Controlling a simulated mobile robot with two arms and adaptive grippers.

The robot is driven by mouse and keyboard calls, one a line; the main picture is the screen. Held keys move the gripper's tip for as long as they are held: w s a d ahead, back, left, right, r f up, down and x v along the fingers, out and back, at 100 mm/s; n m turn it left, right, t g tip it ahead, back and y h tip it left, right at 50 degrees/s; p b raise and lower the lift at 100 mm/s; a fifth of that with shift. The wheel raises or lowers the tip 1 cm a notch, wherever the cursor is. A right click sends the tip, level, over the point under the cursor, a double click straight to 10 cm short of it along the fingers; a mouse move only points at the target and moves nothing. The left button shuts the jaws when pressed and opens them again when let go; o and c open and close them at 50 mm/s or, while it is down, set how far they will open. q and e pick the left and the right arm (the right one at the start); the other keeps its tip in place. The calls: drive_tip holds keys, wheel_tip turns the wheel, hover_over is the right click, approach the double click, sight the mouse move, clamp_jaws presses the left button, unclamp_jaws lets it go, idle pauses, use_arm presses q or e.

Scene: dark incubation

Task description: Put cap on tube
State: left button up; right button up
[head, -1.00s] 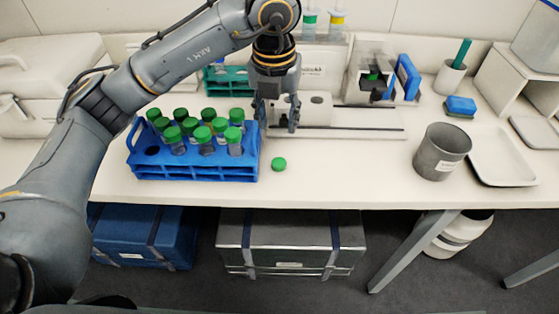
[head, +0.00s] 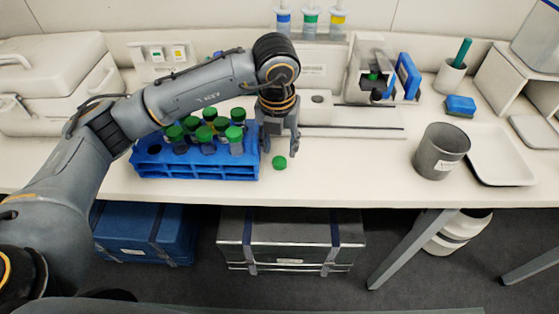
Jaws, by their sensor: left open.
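A loose green cap (head: 279,162) lies on the white bench, just right of a blue rack (head: 220,171). The rack holds several tubes (head: 235,148) with green caps; my left arm hides some of them. One hole at the rack's left end looks empty. My left gripper (head: 280,143) points down with its fingers apart, just behind and above the loose cap, with nothing between them. A small stand (head: 371,72) at the back holds something dark green; I cannot tell whether it is an uncapped tube. My right gripper is not in view.
A grey cup (head: 441,152) and a white tray (head: 500,155) stand at the right. A blue block (head: 460,106) and a white pot (head: 450,78) are behind them. Bottles with blue, green and yellow bands stand at the back. The bench front between cap and cup is clear.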

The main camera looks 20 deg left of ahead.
sight(279, 161)
use_arm(q)
drive_tip(key=f, duration=0.1)
drive_tip(key=f+p, duration=0.1)
drive_tip(key=f, duration=0.2)
drive_tip(key=shift+w+a+p, duration=0.15)
drive_tip(key=shift+w+p, duration=0.1)
drive_tip(key=shift+p, duration=0.1)
drive_tip(key=shift+w+f, duration=0.1)
drive_tip(key=shift+f, duration=0.45)
drive_tip(key=c, duration=0.5)
